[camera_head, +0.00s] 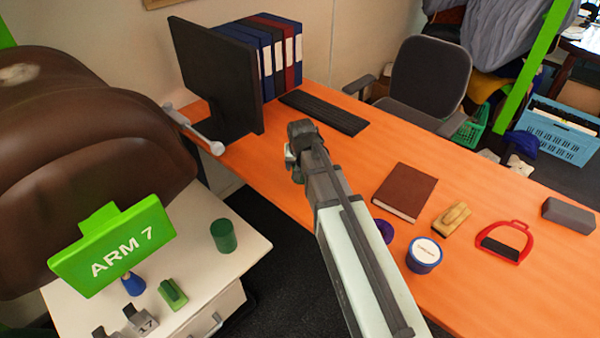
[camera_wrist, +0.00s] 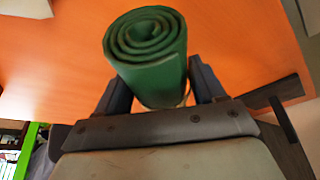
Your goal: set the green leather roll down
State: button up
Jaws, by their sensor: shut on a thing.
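The green leather roll (camera_wrist: 148,50) shows its spiral end in the wrist view, with the orange desk (camera_wrist: 240,40) behind it. My gripper (camera_wrist: 158,88) is shut on the roll, one finger on each side. In the head view my gripper (camera_head: 292,160) is over the near edge of the desk (camera_head: 330,125), seen from behind. The roll is mostly hidden there by my arm. I cannot tell whether the roll touches the desk.
Near my arm on the desk are a brown book (camera_head: 404,190), a blue-and-white tin (camera_head: 424,254), a brush (camera_head: 452,219) and a red stirrup (camera_head: 505,242). A keyboard (camera_head: 323,112) and monitor (camera_head: 215,80) stand behind. A green cylinder (camera_head: 224,236) stands on the white cabinet (camera_head: 255,255).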

jog(key=shift+f, duration=1.85)
jog(key=o, duration=1.2)
jog(key=shift+f, duration=0.15)
jog(key=v, duration=1.2)
jog(key=shift+r, duration=0.25)
